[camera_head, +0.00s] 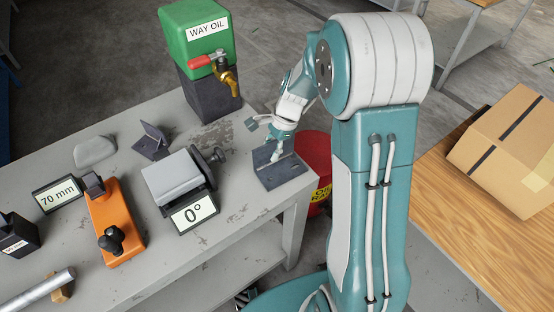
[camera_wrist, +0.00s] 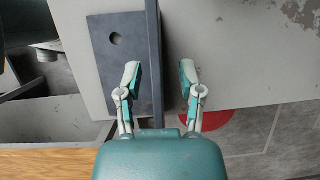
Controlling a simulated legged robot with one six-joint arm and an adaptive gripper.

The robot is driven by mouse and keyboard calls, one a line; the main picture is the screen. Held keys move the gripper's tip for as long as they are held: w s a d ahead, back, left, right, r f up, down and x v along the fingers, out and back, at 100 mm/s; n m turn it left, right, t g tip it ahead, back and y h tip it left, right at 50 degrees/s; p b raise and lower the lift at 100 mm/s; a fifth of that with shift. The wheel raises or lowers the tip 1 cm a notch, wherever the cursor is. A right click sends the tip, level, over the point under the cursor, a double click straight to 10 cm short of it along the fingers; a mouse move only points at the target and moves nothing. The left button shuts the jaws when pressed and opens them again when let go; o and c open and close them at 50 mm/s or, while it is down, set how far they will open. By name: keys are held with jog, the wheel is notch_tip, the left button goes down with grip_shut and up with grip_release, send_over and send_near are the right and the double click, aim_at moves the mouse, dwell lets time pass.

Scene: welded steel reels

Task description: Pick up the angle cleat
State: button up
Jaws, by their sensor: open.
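The angle cleat (camera_head: 284,173) is a dark grey steel L-shaped piece lying near the right end of the grey bench. In the wrist view its flat leg with a round hole (camera_wrist: 118,62) lies left, and its narrow upright leg (camera_wrist: 155,60) runs between my fingers. My gripper (camera_head: 279,152) is over the cleat, pointing down. In the wrist view my gripper (camera_wrist: 160,82) is open, one finger on each side of the upright leg, with gaps visible on both sides. Finger height against the leg is hard to tell.
On the bench (camera_head: 240,140) stand a green WAY OIL can (camera_head: 198,35), a vise-like block (camera_head: 176,178), an orange tool (camera_head: 112,222) and another dark angled piece (camera_head: 151,141). A red bin (camera_head: 316,160) is beyond the bench end. A carton (camera_head: 510,150) sits on a wooden table.

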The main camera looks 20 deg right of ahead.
jog(key=shift+f, duration=0.1)
grip_shut()
dwell(0.4)
